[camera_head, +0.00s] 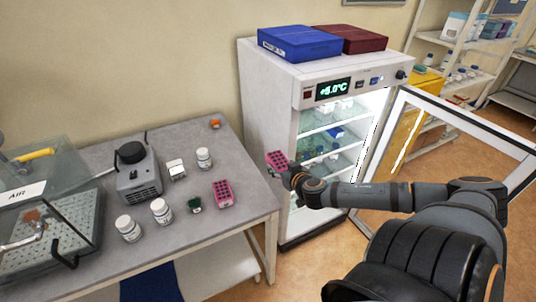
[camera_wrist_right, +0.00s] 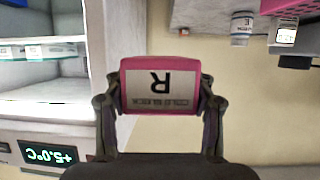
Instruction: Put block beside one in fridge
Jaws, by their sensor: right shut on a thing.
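My right gripper (camera_head: 290,176) is shut on a pink block (camera_head: 277,160) and holds it in the air by the fridge's left front side. In the right wrist view the gripper (camera_wrist_right: 160,103) has a finger on each side of the pink block (camera_wrist_right: 160,78), whose pale label reads R upside down. The fridge (camera_head: 268,115) stands with its glass door (camera_head: 449,137) swung open to the right. Small blue items (camera_head: 337,132) and white ones sit on its shelves; their shapes are too small to tell. My left gripper is not in view.
The grey table (camera_head: 240,180) carries another pink block (camera_head: 223,194), white bottles (camera_head: 161,210), a dark green item (camera_head: 195,205) and a grey device (camera_head: 135,172). Blue (camera_head: 300,43) and dark red (camera_head: 352,39) boxes lie on the fridge. The open door frame stands beyond my right arm.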

